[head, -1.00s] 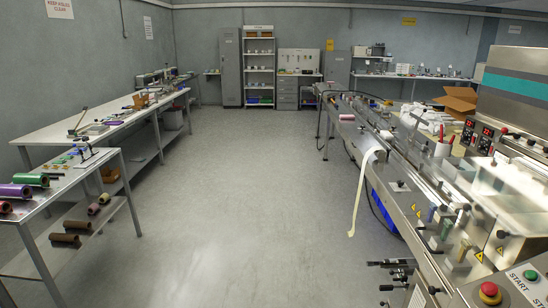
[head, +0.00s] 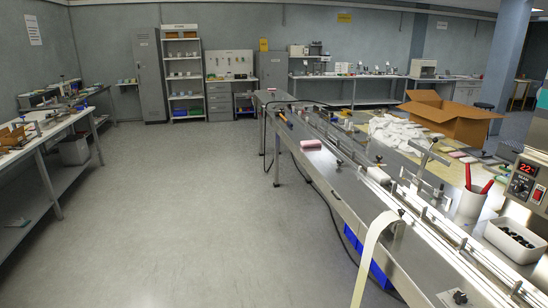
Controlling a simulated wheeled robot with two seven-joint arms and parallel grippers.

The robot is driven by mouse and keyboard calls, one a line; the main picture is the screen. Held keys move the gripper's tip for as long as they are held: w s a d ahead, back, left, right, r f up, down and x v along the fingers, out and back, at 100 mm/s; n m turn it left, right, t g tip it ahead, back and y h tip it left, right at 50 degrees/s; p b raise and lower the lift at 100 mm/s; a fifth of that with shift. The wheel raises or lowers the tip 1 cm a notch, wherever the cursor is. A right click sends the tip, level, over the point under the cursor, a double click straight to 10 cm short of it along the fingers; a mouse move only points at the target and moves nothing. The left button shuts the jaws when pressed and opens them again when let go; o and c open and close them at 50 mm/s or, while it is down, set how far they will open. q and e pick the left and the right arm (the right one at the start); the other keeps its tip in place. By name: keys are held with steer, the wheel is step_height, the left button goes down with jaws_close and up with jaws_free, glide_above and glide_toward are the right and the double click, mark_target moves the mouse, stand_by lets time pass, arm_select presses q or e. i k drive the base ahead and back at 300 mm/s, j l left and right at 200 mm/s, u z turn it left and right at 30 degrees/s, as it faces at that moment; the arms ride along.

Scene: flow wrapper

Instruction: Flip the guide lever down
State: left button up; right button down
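The flow wrapper's long steel infeed bed (head: 345,190) runs from the lower right toward the back middle in the head view. Guide rails (head: 440,225) run along it. A metal post with a crossbar (head: 424,165) stands up beside the rails. Small black-knobbed fittings stand along the bed, one near the middle (head: 338,162), one by the film strip (head: 401,212) and one near the bottom edge (head: 460,297). I cannot tell which of these is the guide lever, or whether it is up or down. Neither of my grippers is in view.
A pale film strip (head: 367,258) hangs over the bed's near side. A pink roll (head: 310,144) lies farther along. A white cup with red-handled tools (head: 470,203), a tray of dark parts (head: 515,240) and an open cardboard box (head: 450,118) stand right. The floor (head: 190,210) left of the machine is clear.

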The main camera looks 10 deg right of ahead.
mark_target(427, 153)
steer(key=i+z, duration=0.25)
steer(key=i, duration=0.25)
steer(key=i+z, duration=0.2)
steer(key=i, duration=0.3)
steer(key=i+j+z, duration=0.1)
steer(key=i+z, duration=0.15)
steer(key=i, duration=0.25)
steer(key=i+j+z, duration=0.25)
steer(key=i, duration=0.25)
steer(key=i+z, duration=0.3)
steer(key=i, duration=0.25)
